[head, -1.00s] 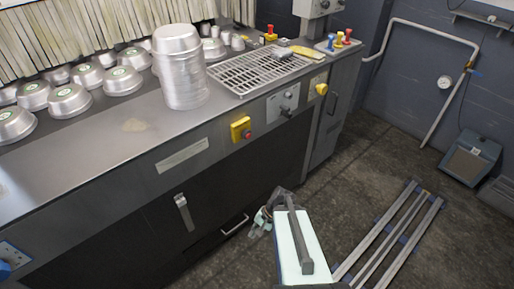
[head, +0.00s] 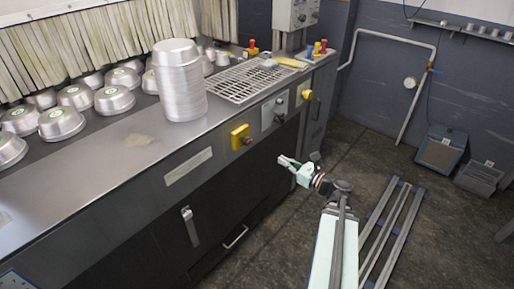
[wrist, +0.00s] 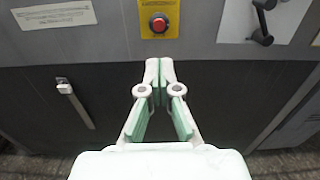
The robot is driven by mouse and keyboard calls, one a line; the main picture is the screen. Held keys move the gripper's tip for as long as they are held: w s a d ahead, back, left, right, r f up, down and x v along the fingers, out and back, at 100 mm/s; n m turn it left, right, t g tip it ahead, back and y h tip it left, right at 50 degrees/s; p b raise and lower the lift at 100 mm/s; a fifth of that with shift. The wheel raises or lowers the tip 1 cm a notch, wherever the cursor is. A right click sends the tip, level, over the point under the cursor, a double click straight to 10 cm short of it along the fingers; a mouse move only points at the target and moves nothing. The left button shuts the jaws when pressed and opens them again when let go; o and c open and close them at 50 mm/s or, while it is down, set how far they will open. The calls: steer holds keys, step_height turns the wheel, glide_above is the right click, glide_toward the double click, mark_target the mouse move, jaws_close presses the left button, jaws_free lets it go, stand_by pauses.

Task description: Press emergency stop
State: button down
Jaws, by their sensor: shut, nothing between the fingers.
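The emergency stop is a red button on a yellow box (head: 240,136) on the front panel of the steel machine. In the wrist view the red button (wrist: 158,25) faces me at top centre, above the fingertips. My gripper (head: 283,161) is shut and empty, in front of the dark lower front of the machine. It is to the right of and lower than the button in the head view. In the wrist view my gripper (wrist: 158,66) has its tips together just below the yellow plate, apart from the button.
A tall stack of metal pans (head: 180,80) stands on the steel counter (head: 100,160). Several pans lie behind it by the strip curtain. A lever panel (head: 274,112) sits right of the button. A door handle (wrist: 75,102) sticks out at lower left. Floor rails (head: 385,235) lie to the right.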

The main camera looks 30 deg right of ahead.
mark_target(250, 142)
stand_by(0.4)
steer(key=p+x, duration=0.1)
steer(key=x, duration=1.3)
steer(key=shift+p, duration=0.3)
steer(key=shift+a, duration=0.1)
